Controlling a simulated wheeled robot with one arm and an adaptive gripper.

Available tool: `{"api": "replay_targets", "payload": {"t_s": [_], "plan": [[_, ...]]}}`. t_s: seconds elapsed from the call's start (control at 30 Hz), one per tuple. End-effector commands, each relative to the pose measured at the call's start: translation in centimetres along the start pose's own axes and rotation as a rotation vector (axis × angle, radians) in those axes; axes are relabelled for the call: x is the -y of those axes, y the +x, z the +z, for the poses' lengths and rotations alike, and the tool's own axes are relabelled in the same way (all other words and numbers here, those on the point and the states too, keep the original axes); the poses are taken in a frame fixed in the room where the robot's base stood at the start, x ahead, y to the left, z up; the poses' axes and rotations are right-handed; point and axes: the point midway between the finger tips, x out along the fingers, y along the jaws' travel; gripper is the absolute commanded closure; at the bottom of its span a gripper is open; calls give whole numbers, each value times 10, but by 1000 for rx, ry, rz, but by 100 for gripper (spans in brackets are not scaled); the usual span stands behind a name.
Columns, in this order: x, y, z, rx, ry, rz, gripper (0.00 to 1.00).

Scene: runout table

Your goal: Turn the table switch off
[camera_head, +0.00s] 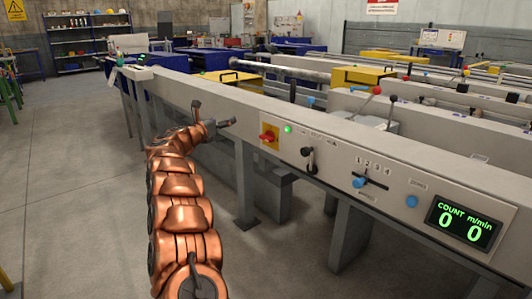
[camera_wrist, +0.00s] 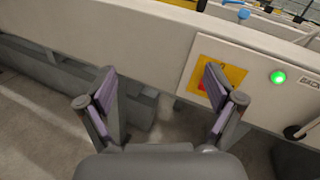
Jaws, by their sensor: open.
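The table switch (camera_head: 269,137) is a red rotary knob on a yellow plate (camera_head: 268,129), set in the pale front panel of the runout table (camera_head: 330,130). A green lamp (camera_head: 288,129) glows just right of it. My gripper (camera_head: 215,113) is open and empty, to the left of the switch and close to the panel. In the wrist view my gripper (camera_wrist: 160,80) spreads its two fingers apart. The yellow plate (camera_wrist: 232,74) lies behind the right finger, which hides most of the red knob. The knob's exact turn angle is hard to tell. The lit lamp (camera_wrist: 278,77) also shows there.
Right of the lamp the panel carries a black lever (camera_head: 309,155), a selector with a blue knob (camera_head: 358,182), a blue button (camera_head: 411,201) and a display (camera_head: 463,222) reading 0 and 0. Table legs (camera_head: 245,185) stand below.

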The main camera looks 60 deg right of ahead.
Motion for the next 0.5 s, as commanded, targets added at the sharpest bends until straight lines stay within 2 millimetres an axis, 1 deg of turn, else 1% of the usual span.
{"api": "replay_targets", "payload": {"t_s": [0.03, 0.1, 0.2, 0.33, 0.5], "plan": [[15, 10, -31, -13, 43, -78, 8], [36, 20, -57, -30, 97, -169, 8], [60, 27, -79, -39, 162, -267, 8], [77, 30, -96, -44, 200, -337, 8], [85, 37, -99, -45, 212, -357, 8]]}}
